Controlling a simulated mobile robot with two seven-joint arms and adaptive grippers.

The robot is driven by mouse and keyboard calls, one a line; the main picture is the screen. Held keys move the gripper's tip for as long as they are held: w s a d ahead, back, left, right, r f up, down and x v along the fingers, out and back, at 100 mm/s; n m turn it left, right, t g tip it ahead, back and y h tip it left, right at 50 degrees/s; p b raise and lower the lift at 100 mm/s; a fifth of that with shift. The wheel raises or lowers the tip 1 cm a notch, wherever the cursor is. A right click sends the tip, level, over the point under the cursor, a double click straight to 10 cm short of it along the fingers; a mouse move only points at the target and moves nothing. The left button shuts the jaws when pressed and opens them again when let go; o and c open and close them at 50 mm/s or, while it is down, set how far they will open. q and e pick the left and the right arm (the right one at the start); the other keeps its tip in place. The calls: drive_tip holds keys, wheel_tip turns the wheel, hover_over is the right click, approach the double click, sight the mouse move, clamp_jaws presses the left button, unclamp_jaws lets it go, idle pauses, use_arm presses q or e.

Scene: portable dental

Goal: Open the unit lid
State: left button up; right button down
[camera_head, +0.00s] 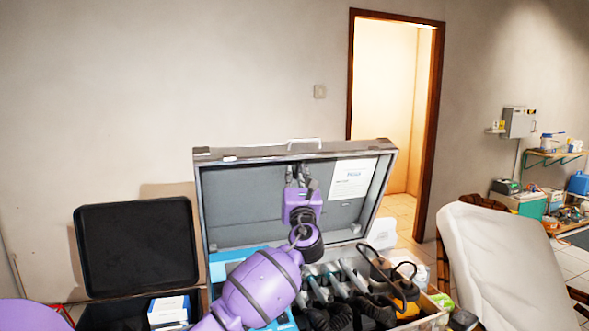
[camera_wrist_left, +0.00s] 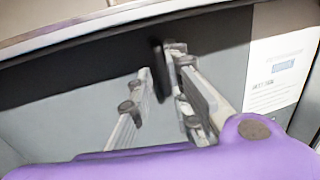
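The unit is a grey hard case whose lid (camera_head: 240,200) stands raised and leans back, its grey inner face toward me. A white printed label (camera_head: 353,180) is on that face. The lid's inside also fills much of the left wrist view (camera_wrist_left: 60,105), with its rim across the top. My purple left arm crosses over the case, and its gripper (camera_head: 301,174) is in front of the lid's inner face near the upper edge. In the wrist view the fingers (camera_wrist_left: 160,62) are apart, with a narrow dark strip between them. Contact with the lid is unclear. My right gripper is not in view.
The case's lower part holds several instruments and black cables (camera_head: 380,265). A smaller case with an open black lid (camera_head: 137,245) stands at left. A white chair (camera_head: 500,260) is close at right. A doorway (camera_head: 390,110) and a plain wall are behind.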

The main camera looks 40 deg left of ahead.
use_arm(q)
drive_tip(key=shift+x, duration=1.7)
drive_tip(key=shift+f, duration=0.15)
drive_tip(key=shift+c, duration=0.4)
clamp_jaws()
drive_tip(key=shift+g, duration=0.3)
